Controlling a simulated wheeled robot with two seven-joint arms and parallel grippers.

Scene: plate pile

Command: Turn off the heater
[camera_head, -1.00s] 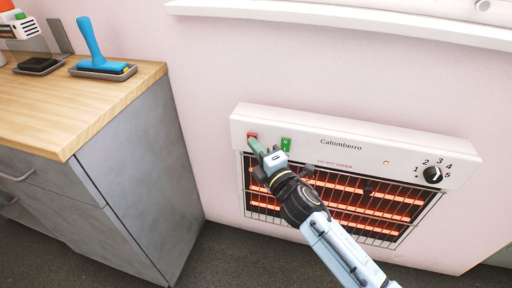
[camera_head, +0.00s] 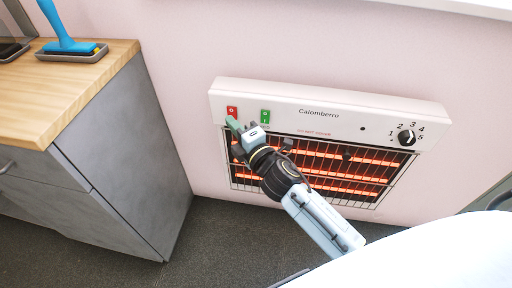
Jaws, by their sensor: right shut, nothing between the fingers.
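The white heater (camera_head: 335,96) is on the pink wall, with orange glowing bars (camera_head: 340,170) behind a wire grille. At the left of its panel is a red switch (camera_head: 231,110), with a green switch (camera_head: 265,115) to its right. A black dial (camera_head: 406,137) with numbers is at the right end, and a small dark indicator (camera_head: 362,128) is left of it. My right gripper (camera_head: 232,122) is shut and empty, its tips just below the red switch. I cannot tell whether they touch it. My left gripper is not in view.
A grey cabinet with a wooden top (camera_head: 60,85) stands left of the heater. A blue-handled brush (camera_head: 64,38) lies on a tray there. Dark floor (camera_head: 215,240) is open between cabinet and heater. A white ledge runs along the top right.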

